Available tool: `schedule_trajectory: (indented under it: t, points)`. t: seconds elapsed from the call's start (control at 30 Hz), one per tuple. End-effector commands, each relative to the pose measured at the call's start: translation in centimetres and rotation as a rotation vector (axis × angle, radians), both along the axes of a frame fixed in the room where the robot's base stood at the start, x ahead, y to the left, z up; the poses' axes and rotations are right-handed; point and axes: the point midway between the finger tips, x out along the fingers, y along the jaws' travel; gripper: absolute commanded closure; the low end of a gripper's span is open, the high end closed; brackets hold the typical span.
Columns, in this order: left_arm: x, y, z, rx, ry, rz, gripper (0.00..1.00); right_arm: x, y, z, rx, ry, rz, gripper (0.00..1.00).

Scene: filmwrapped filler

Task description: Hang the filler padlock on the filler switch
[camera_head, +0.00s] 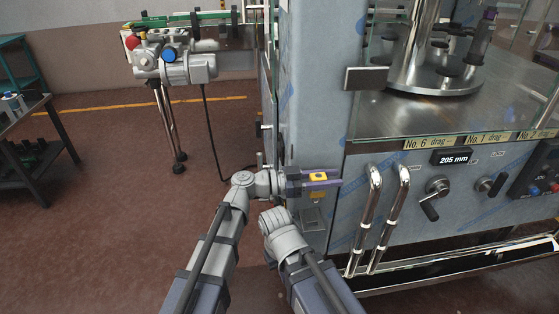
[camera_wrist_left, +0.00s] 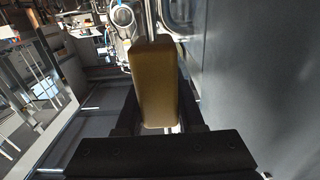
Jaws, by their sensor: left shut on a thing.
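The padlock (camera_head: 318,176) has a yellow body and is between the fingers of my left gripper (camera_head: 322,183), which is shut on it. In the left wrist view the padlock's body (camera_wrist_left: 157,85) is a brownish-yellow block standing between the dark fingers. A thin bright bar shows behind it; I cannot tell if it is the shackle. The gripper is in front of the filler's lower left corner. On the filler's front panel are a rotary handle (camera_head: 437,188) and a second knob (camera_head: 491,185); I cannot tell which is the switch.
Two upright metal handles (camera_head: 372,215) stand out from the filler's front, right of my left gripper. A glass-fronted bay with a steel column (camera_head: 417,50) is above. A conveyor motor (camera_head: 172,62) and a dark table (camera_head: 40,150) are at the left. Floor between is clear.

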Motion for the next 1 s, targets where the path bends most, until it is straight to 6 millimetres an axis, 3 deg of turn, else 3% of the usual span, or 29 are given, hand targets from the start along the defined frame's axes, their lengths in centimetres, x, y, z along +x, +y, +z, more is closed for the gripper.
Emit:
schedule_trajectory:
  t: [0.03, 0.6, 0.77, 1.0]
  points:
    - [0.0, 0.0, 2.1, -0.001, 0.0, 0.0, 1.0, 0.0, 0.0, 2.1, 0.0, 0.0, 0.0, 1.0]
    - [0.0, 0.0, 18.8, -0.001, 0.0, 0.0, 1.0, 0.0, 0.0, 18.8, 0.0, 0.0, -0.001, 1.0]
    - [0.0, 0.0, 21.0, 0.0, 0.0, 0.0, 1.0, 0.0, 0.0, 21.0, 0.0, 0.0, -0.001, 1.0]
    - [0.0, 0.0, 20.9, 0.0, 0.0, 0.0, 1.0, 0.0, 0.0, 20.9, 0.0, 0.0, -0.001, 1.0]
